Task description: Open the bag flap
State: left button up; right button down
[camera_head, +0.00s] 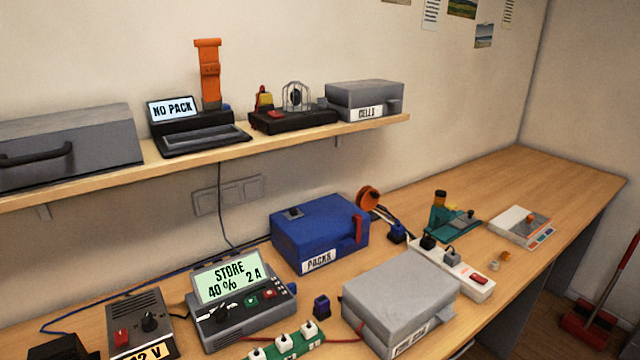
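A grey bag-like case (400,290) with a white label on its front sits on the bench at the lower middle right. The label is angled and hard to read. Its top looks closed, lying flat over the body. A blue case (318,230) labelled PACKS, with a red strap or handle on its right side, stands behind it, also closed. I cannot tell for certain which of the two is the bag, though the grey one looks soft and flap-topped. Neither of my grippers is in view.
A charger (240,300) reading STORE 40 % 2 A stands left of the grey case, with a green socket strip (287,345) in front. A white power strip (470,278) is close on the right. A shelf (290,136) runs above. The bench's far right is fairly clear.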

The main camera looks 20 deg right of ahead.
aim_at(393, 299)
jog(key=z, duration=1.45)
